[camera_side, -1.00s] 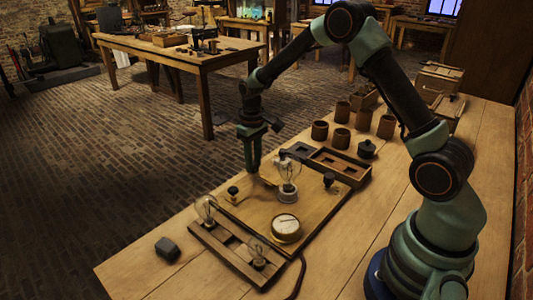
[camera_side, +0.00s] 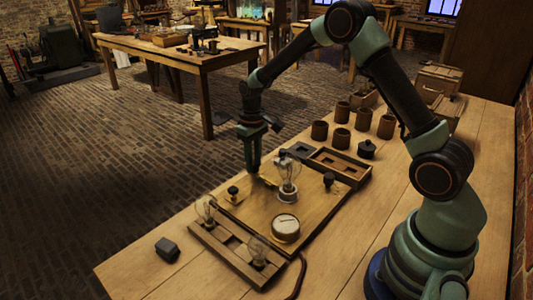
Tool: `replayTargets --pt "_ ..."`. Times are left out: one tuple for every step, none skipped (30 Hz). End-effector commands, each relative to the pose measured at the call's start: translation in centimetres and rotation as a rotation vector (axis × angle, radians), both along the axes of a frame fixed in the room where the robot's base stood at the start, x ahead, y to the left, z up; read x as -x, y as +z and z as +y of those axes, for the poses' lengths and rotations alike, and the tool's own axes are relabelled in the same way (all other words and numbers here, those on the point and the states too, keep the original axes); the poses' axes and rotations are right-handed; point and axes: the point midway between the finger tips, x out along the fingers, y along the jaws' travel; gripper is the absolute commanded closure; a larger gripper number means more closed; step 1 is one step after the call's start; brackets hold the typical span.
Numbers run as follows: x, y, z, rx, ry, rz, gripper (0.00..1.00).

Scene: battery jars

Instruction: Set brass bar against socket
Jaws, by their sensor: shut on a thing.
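My gripper (camera_side: 253,169) points down over the left back part of the wooden board (camera_side: 318,210), just left of the upright bulb. It is shut on a small thin thing at its tips, which I take to be the brass bar; its outline is too small and dim to make out clearly. The socket (camera_side: 288,196) is a pale round base on the board, with a clear glass bulb (camera_side: 289,172) standing upright in it. The gripper tips are close to the socket's left side. I cannot tell whether the bar touches the socket.
A round white-faced meter (camera_side: 286,227) sits on the board's front part. Black knobs (camera_side: 233,191) stand nearby. A wooden rack (camera_side: 226,254) with bulbs lies in front, beside a dark block (camera_side: 167,249). Wooden trays (camera_side: 341,164) and several brown jars (camera_side: 341,138) stand behind.

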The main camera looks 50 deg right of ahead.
Motion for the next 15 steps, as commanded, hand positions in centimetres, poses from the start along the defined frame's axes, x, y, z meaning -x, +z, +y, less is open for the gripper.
replayTargets --pt "0.1 0.1 0.0 0.000 0.000 -0.002 1.00" --pt "0.3 0.2 0.0 0.000 0.000 -0.002 1.00" --pt "0.7 0.1 0.0 0.000 0.000 -0.001 1.00" --pt "0.9 0.2 0.0 0.000 0.000 -0.001 1.00" --pt "1.2 0.2 0.0 0.000 0.000 -0.002 1.00" --pt "1.6 0.2 0.0 0.000 0.000 -0.002 1.00" --pt "1.8 0.2 0.0 0.000 0.000 -0.002 1.00" --pt "2.0 0.2 0.0 0.000 0.001 -0.002 1.00" --pt "2.2 0.2 0.0 0.000 0.001 -0.002 1.00" --pt "2.4 0.1 0.0 0.000 0.001 -0.002 1.00" --pt "2.4 0.1 0.0 0.000 0.001 -0.002 1.00" --pt "2.5 0.1 0.0 0.000 0.001 -0.001 1.00" --pt "2.6 0.1 0.0 0.000 0.001 -0.001 1.00" --pt "2.6 0.1 0.0 0.000 0.001 0.000 1.00" --pt "2.6 0.1 0.0 0.000 0.000 0.002 1.00"
